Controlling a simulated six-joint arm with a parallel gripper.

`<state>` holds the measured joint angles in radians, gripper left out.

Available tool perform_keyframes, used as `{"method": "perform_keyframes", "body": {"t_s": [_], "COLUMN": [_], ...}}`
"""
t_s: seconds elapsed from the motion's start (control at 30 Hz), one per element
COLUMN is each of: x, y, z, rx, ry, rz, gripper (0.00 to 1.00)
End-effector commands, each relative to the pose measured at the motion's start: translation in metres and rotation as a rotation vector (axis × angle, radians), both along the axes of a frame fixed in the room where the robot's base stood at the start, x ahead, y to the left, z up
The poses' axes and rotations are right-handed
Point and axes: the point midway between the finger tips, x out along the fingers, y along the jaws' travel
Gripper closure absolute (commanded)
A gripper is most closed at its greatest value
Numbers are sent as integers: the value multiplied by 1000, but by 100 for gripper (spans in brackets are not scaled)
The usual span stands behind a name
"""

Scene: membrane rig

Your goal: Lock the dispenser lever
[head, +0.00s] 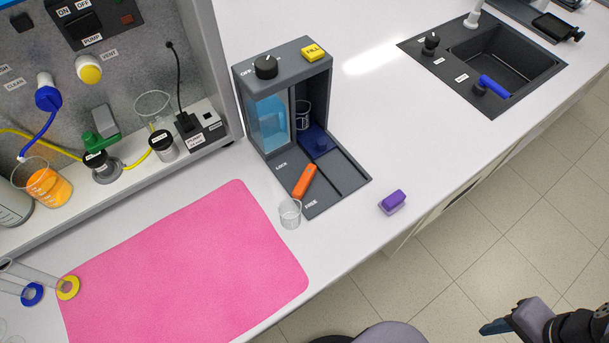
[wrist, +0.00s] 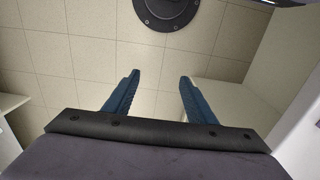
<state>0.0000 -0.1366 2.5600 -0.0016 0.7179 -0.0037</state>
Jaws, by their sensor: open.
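The dispenser (head: 285,52) is a dark grey unit on the white bench in the head view, with a clear blue tank, a black knob and a yellow FILL button on top. Its orange lever (head: 304,180) lies on the base, slanting between the LOCK label at the upper left and the FREE label at the lower right. I cannot tell its exact setting. My gripper (head: 505,320) is at the lower right of the head view, over the floor and far from the lever. In the wrist view my gripper (wrist: 155,95) has its two blue fingers apart, with nothing between them.
A small clear beaker (head: 290,213) stands close beside the lever's lower end. A purple block (head: 392,202) lies near the bench edge. A pink mat (head: 185,270) covers the bench at left; a black sink (head: 505,50) is at the upper right. Bare bench lies right of the dispenser.

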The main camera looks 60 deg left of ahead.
Motion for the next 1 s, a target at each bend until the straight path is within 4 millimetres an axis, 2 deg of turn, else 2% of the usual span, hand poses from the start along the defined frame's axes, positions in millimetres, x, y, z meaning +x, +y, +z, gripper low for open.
{"method": "perform_keyframes", "body": {"t_s": [0.23, 0.3, 0.37, 0.47, 0.57, 0.67, 0.77, 0.9, 1.0], "x": [0, 0, 2, 9, 23, 39, 55, 63, 55], "y": [0, 0, 2, 10, 28, 59, 103, 177, 233], "z": [0, 0, 1, 6, 16, 29, 44, 64, 76], "rx": [0, 0, 0, 0, 0, 0, 1, 1, 0], "ry": [0, 0, 0, 1, -1, 0, -1, 0, 1], "rz": [0, 1, 4, 20, 50, 93, 144, 219, 272], "gripper": [49, 64, 64, 64, 64, 64, 64, 64, 64]}}
